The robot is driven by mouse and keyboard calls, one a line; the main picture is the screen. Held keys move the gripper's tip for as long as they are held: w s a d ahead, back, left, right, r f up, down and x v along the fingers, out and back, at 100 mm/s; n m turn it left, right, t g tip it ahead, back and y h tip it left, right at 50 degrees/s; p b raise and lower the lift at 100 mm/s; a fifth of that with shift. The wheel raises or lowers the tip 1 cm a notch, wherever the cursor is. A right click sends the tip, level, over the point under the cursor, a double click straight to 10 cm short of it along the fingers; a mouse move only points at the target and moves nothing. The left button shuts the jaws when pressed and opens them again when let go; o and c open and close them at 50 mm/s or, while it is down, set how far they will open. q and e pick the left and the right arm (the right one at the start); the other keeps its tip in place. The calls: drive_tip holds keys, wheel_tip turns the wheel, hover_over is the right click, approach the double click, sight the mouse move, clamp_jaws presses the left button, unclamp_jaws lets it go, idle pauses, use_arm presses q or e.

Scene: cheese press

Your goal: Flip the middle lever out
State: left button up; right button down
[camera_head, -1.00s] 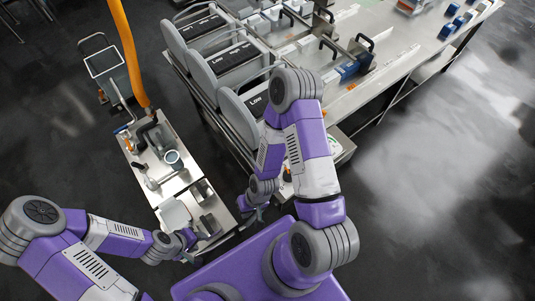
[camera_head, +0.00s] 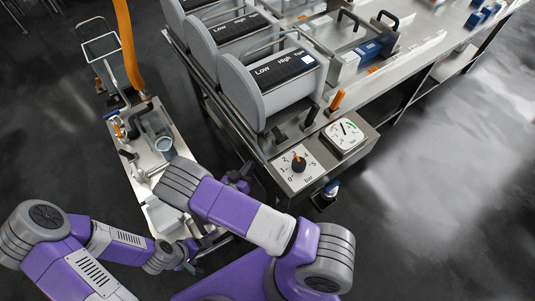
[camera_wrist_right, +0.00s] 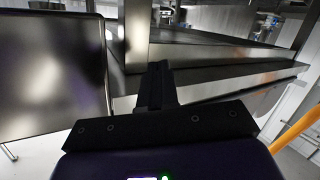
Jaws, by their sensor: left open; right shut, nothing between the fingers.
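At the press end nearest me, three small levers show in the head view: a black one (camera_head: 280,136) at left, an upright black one (camera_head: 309,115) in the middle, and one with an orange handle (camera_head: 337,100) at right. I cannot tell which the task calls middle. My right gripper (camera_head: 243,172) is partly hidden behind my own arm, left of and below the levers, apart from them. In the right wrist view its dark fingers (camera_wrist_right: 157,85) are shut and empty. My left gripper (camera_head: 192,262) is open, low by the trolley's near end.
The panel below the levers carries a dial with an orange-black knob (camera_head: 298,164) and a round gauge (camera_head: 345,134). Grey press drums (camera_head: 262,95) stand behind. A steel trolley (camera_head: 140,143) with a cup (camera_head: 164,145) is at left. Floor at right is clear.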

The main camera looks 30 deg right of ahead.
use_arm(q)
drive_tip(key=shift+f, duration=0.6)
use_arm(e)
drive_tip(key=s+a+r+m+g+h, duration=0.2)
drive_tip(key=s+a+r+m+h, duration=0.2)
drive_tip(key=r+h, duration=0.3)
drive_tip(key=shift+s+a+r+m, duration=0.35)
drive_tip(key=shift+a+r+m, duration=0.35)
drive_tip(key=shift+a+m, duration=0.15)
drive_tip(key=p, duration=0.5)
approach(278, 134)
drive_tip(key=x, duration=0.2)
drive_tip(key=w+x, duration=0.1)
drive_tip(key=x, duration=0.1)
drive_tip(key=shift+w+d+r, duration=0.1)
drive_tip(key=shift+d, duration=0.1)
use_arm(q)
drive_tip(key=shift+r, duration=2.55)
use_arm(e)
drive_tip(key=shift+w+d, duration=0.25)
drive_tip(key=shift+d, duration=0.45)
use_arm(q)
drive_tip(key=shift+p, duration=0.35)
use_arm(e)
drive_tip(key=shift+a+r+g, duration=0.1)
drive_tip(key=shift+g, duration=0.2)
